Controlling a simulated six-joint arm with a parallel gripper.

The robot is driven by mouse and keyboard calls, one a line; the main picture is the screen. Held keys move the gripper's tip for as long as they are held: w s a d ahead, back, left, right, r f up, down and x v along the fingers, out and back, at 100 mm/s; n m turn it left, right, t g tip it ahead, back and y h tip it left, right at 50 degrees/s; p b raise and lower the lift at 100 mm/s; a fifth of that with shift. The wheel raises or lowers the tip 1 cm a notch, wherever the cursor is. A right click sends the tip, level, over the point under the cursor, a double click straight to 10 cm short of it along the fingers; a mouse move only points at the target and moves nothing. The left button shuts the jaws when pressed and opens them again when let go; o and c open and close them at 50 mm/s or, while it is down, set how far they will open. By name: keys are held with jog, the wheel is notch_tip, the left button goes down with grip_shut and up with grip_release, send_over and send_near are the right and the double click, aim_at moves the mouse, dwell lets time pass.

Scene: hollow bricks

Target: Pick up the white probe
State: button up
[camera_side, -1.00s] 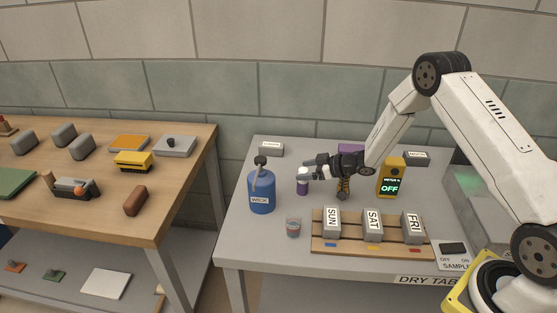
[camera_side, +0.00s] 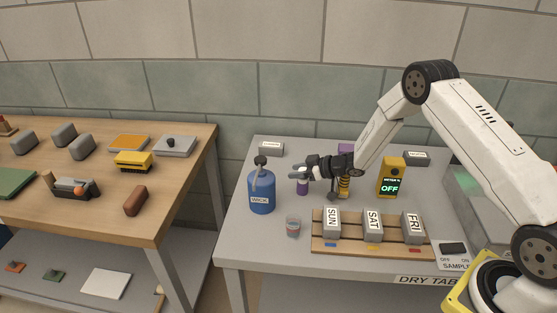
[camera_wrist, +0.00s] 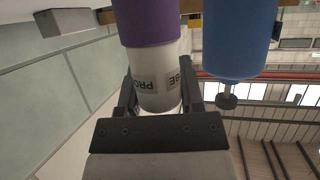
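The white probe, marked "PRO…BE" in the wrist view (camera_wrist: 155,88), is a pale cylinder with a purple lower part (camera_wrist: 147,22). In the side view that purple part (camera_side: 302,188) stands upright on the grey table, left of the three labelled bricks. My gripper (camera_side: 300,173) is at the height of the probe's white top, which it mostly hides there. In the wrist view the two fingers (camera_wrist: 160,95) lie on either side of the white part, very close to it. Whether they press on it I cannot tell.
A blue WICK bottle (camera_side: 262,192) with a black top stands close on the left. A small cup (camera_side: 293,227) stands in front. Bricks SUN (camera_side: 332,222), SAT (camera_side: 373,223) and FRI (camera_side: 412,226) sit on a wooden rack. A yellow meter (camera_side: 391,178) reads OFF.

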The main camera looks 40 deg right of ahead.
grip_shut()
jog(key=shift+r, duration=0.1)
notch_tip(320, 180, up, 10)
dwell(0.7)
dwell(0.4)
jog(key=shift+s+a, duration=0.1)
jog(key=shift+a, duration=0.05)
